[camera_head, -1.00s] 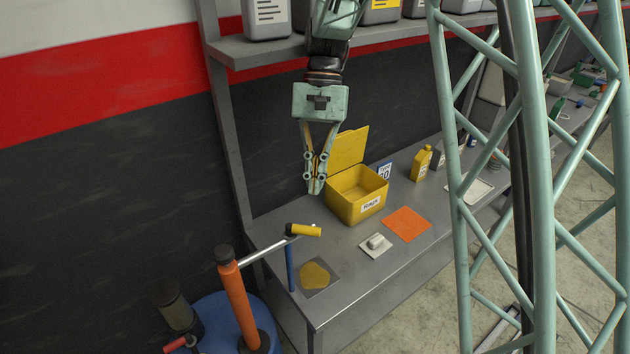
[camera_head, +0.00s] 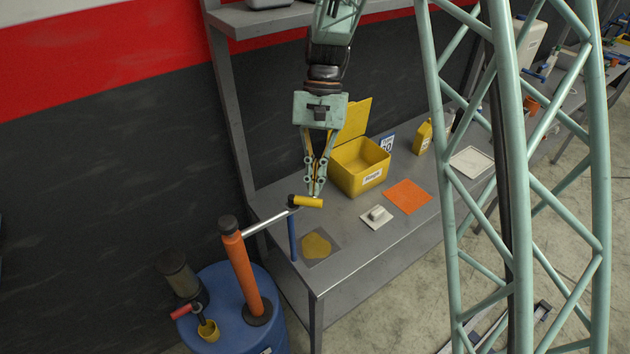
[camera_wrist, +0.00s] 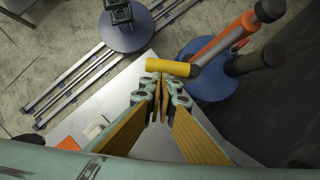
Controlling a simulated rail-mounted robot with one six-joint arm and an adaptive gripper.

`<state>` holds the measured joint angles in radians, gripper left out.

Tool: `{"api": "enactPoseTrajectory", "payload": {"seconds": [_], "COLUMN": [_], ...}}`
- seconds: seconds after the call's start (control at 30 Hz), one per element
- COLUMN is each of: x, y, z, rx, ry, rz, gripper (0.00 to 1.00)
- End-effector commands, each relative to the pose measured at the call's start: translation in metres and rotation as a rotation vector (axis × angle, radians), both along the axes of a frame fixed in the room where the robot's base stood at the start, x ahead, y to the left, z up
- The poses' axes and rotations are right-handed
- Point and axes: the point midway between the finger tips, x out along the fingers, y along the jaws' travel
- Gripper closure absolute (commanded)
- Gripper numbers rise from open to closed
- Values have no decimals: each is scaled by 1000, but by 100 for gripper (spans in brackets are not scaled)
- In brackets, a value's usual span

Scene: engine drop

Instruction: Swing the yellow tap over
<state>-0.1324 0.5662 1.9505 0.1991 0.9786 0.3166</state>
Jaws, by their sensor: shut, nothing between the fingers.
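The yellow tap (camera_head: 307,202) is a short yellow cylinder on a black elbow at the end of a silver pipe. The pipe runs from an orange upright post (camera_head: 246,272), and a blue tube (camera_head: 292,238) hangs below the elbow. My gripper (camera_head: 316,191) points down with its fingers shut and empty. Its tips are right at the tap in the head view, by the tap's free end. In the wrist view the tap (camera_wrist: 172,68) lies across just beyond the fingertips (camera_wrist: 158,84). I cannot tell whether they touch.
The orange post stands on a blue drum (camera_head: 222,282). On the grey bench (camera_head: 348,270) are an open yellow rags box (camera_head: 352,180), an orange cloth (camera_head: 407,197), a white switch plate (camera_head: 377,217) and a dark square with a yellow patch (camera_head: 316,246). A shelf post stands behind.

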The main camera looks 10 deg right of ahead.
Motion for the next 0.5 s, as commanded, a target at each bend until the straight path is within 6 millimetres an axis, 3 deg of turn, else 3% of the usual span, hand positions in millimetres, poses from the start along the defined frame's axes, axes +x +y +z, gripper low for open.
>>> {"api": "enactPoseTrajectory", "payload": {"seconds": [0.5], "x": [-3], "y": [-1], "z": [0], "rx": [1], "ry": [0], "rz": [-39], "gripper": [100]}}
